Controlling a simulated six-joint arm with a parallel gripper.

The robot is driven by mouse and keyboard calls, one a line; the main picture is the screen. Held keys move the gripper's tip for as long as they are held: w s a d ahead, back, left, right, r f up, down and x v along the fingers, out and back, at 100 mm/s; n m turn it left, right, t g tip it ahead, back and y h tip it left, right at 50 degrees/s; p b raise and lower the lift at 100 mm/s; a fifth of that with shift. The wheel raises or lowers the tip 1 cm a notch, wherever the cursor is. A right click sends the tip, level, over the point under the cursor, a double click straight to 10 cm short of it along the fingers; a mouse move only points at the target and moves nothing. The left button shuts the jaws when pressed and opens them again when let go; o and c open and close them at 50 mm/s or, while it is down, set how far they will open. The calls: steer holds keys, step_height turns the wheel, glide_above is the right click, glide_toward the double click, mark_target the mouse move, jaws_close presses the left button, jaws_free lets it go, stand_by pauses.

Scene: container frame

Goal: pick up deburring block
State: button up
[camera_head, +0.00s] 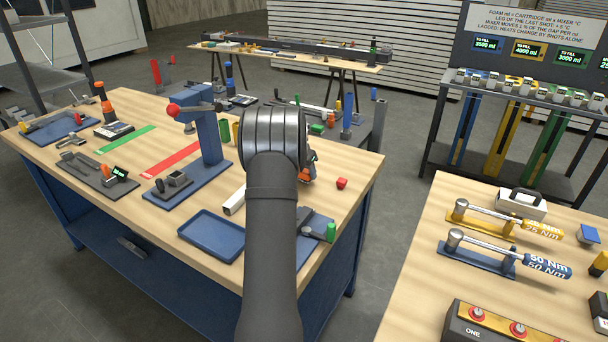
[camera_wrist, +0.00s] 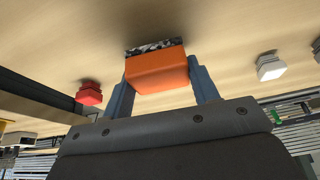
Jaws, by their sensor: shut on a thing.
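The deburring block, orange with a grey speckled face, shows in the wrist view (camera_wrist: 157,72) between the two blue fingers of my gripper (camera_wrist: 161,84). The gripper is shut on it, one finger against each side. The speckled face points away from the wrist, towards the wooden tabletop. I cannot tell whether it touches the top. In the head view my arm hides most of the gripper; some orange (camera_head: 309,173) shows just right of the arm.
A small red block (camera_head: 342,183) lies to the right on the workbench (camera_head: 368,166); it also shows in the wrist view (camera_wrist: 89,94). A white piece (camera_wrist: 270,67) lies on the other side. A blue tray (camera_head: 212,236) and a green-capped item (camera_head: 331,232) are near the front edge.

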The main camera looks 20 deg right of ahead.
steer(key=r, duration=0.3)
steer(key=shift+s+d+r, duration=0.1)
steer(key=shift+s+d, duration=0.05)
steer(key=shift+d, duration=0.05)
steer(key=s+d+r, duration=0.6)
steer(key=s+d, duration=0.1)
steer(key=s, duration=0.1)
steer(key=shift+s+r, duration=0.15)
steer(key=shift+s, duration=0.1)
steer(key=shift+d, duration=0.1)
